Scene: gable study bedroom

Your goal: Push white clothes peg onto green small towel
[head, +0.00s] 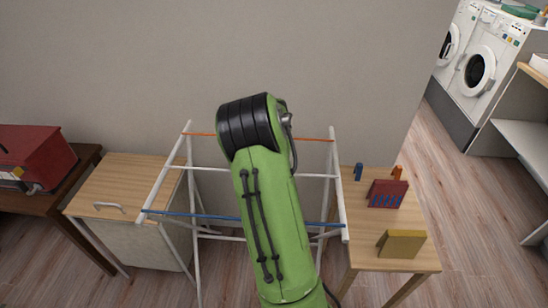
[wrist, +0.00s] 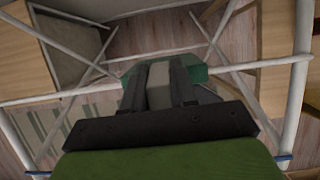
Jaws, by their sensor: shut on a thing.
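In the wrist view my gripper (wrist: 161,72) has its two dark fingers shut on a pale block between them, which looks like the white clothes peg (wrist: 160,90). The green small towel (wrist: 197,75) shows just beyond the fingertips, to both sides of them, at the rail of the drying rack. The fingers hide its middle, and I cannot tell whether the peg touches it. In the head view my arm covers the gripper, peg and towel.
The white drying rack (head: 338,185) has orange and blue rails. Right of it a wooden table (head: 375,235) bears a red holder (head: 387,193), a yellow holder (head: 402,243), a blue peg (head: 358,171) and an orange peg (head: 397,172). A wooden cabinet (head: 125,180) stands left.

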